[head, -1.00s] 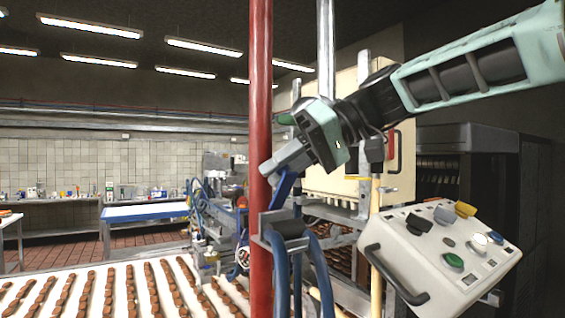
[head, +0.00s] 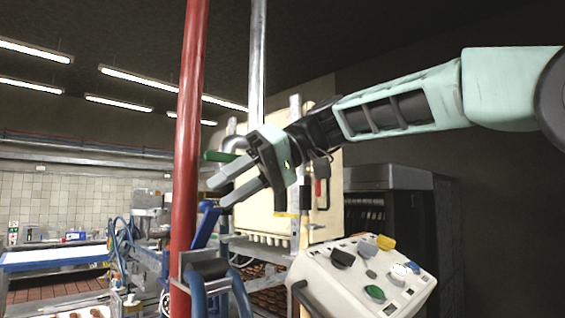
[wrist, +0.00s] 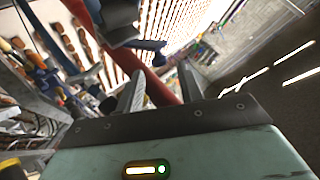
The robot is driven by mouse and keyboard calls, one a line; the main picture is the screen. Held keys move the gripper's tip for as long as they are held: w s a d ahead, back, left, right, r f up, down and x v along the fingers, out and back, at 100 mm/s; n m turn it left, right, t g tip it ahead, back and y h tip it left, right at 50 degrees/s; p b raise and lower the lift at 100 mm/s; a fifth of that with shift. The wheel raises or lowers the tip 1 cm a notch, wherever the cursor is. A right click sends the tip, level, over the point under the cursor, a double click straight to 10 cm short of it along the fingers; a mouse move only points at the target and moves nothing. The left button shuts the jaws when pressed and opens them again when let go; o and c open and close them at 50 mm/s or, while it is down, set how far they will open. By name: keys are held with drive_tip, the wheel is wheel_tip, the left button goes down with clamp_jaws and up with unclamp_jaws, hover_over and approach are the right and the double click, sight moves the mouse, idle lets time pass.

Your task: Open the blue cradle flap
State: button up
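The blue flap (head: 206,226) stands up, tilted slightly right, above the grey cradle (head: 206,270) on the red pole. My gripper (head: 225,191) is just above and right of the flap's top. Its two fingers are apart with nothing between them. The flap looks clear of the fingers, though the gap is small. In the wrist view the open fingers (wrist: 157,88) point toward the red pole, and a dark blue part, likely the flap (wrist: 150,45), lies beyond them.
The red pole (head: 190,110) stands close left of my gripper. Blue hoses (head: 240,295) hang from the cradle. A control box with coloured knobs (head: 340,290) is at lower right. A cream cabinet (head: 270,200) is behind the gripper.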

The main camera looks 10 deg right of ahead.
drive_tip(key=b+v, duration=0.1)
drive_tip(key=v, duration=1.1)
drive_tip(key=shift+d+r+b, duration=0.2)
drive_tip(key=shift+d+b, duration=0.1)
drive_tip(key=shift+d, duration=0.05)
